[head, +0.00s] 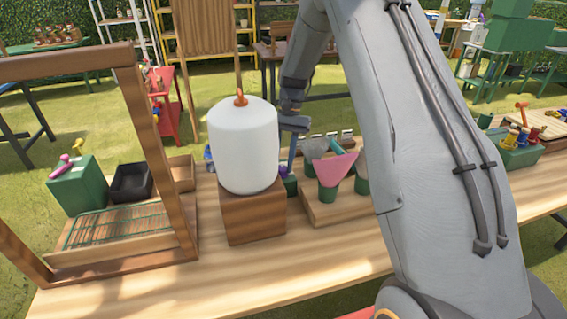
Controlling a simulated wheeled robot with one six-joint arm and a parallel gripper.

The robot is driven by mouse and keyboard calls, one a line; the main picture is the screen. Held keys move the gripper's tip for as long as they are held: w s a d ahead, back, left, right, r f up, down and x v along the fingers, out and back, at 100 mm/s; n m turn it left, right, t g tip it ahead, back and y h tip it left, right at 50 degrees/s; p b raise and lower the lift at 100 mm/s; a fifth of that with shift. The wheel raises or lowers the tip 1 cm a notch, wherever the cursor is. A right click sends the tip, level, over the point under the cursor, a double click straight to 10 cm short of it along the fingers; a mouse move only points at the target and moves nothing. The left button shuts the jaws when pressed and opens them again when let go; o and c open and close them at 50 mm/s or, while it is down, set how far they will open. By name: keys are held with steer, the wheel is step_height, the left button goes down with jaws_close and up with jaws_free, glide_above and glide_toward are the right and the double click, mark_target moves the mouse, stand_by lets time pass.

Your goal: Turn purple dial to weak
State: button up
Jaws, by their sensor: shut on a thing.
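My gripper (292,150) is in the middle of the head view, just right of and partly behind a white tank (242,145). It points down, close above a small dark green block (290,186). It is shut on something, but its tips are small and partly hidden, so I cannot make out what. I see no clear purple dial there and no weak mark. A magenta handle (60,166) and a yellow knob (79,146) sit on a green box (76,187) at the left, well apart from my gripper.
The tank stands on a wooden block (252,217) on a long wooden table (120,293). A wooden frame (158,150) rises at the left. Green cups (327,192) with a pink funnel (335,168) stand right of the gripper. My arm hides the table's right middle.

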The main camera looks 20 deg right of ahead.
steer(key=shift+n, duration=0.4)
steer(key=o, duration=1)
steer(key=shift+b+v, duration=1.25)
steer(key=shift+v, duration=2.7)
steer(key=shift+a, duration=0.1)
